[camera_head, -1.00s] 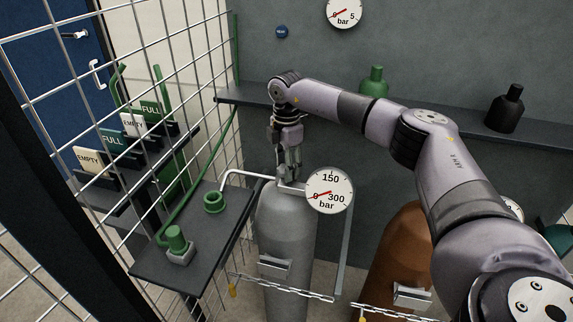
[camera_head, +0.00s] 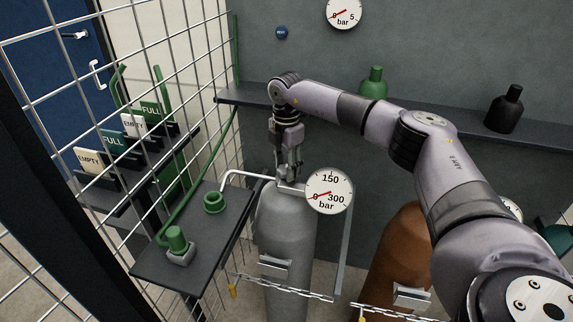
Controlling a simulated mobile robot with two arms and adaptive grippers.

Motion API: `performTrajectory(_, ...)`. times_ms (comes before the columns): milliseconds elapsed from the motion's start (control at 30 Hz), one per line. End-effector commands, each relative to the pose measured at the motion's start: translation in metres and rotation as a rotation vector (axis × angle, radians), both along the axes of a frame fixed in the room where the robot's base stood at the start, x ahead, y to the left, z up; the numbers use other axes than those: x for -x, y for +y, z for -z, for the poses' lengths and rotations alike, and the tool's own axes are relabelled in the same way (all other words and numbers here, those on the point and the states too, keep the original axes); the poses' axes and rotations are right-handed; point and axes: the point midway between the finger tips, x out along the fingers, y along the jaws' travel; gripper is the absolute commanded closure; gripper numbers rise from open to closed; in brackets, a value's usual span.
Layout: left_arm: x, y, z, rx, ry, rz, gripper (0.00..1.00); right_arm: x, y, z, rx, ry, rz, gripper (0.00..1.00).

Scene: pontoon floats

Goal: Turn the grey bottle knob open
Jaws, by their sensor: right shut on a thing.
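The grey bottle (camera_head: 287,225) stands upright behind a chain, with a pressure gauge (camera_head: 330,191) at its top right. The gauge's red needle points near 0. My right gripper (camera_head: 290,178) reaches down from above onto the top of the grey bottle. It is shut on the bottle's knob, which is mostly hidden by the fingers. My left gripper is not in view.
A brown bottle (camera_head: 400,250) stands to the right, partly behind my right arm. A dark side table (camera_head: 165,270) with green fittings is at the left, beside the wire mesh. A shelf (camera_head: 440,123) with a green and a black bottle runs behind.

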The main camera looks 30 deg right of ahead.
Motion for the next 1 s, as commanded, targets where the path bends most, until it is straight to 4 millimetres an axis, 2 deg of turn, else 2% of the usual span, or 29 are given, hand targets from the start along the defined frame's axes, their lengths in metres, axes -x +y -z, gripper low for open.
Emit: performTrajectory(1000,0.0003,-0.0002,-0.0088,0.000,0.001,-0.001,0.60,-0.0008,0.0000,-0.0011,0.000,-0.004,-0.954,0.87)
